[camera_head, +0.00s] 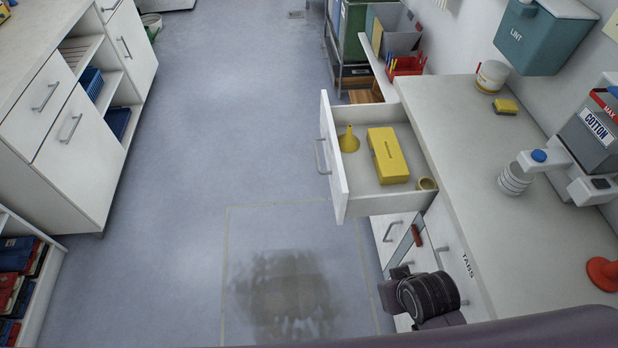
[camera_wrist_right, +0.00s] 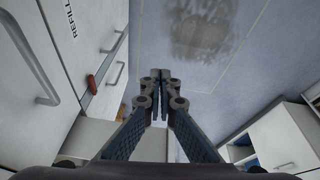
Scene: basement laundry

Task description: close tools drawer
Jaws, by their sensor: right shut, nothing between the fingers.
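The open drawer (camera_head: 333,165) sticks out to the left from under the white counter, with a bar handle (camera_head: 322,157) on its front. Inside lie a yellow funnel (camera_head: 348,140), a yellow box (camera_head: 388,156) and a yellowish ring or roll (camera_head: 427,184). My right gripper shows in the right wrist view (camera_wrist_right: 161,76), shut and empty, in front of the cabinet. In the head view my dark right wrist is below the drawer, near the lower cabinet fronts, apart from the drawer front. My left gripper is in neither view.
The counter (camera_head: 485,190) holds a white tub (camera_head: 492,76), a yellow sponge (camera_head: 506,106) and a dispenser. Lower fronts with handles (camera_head: 393,231) are below the drawer. White cabinets (camera_head: 80,130) stand at the left. The floor between is clear, with a dark stain (camera_head: 285,290).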

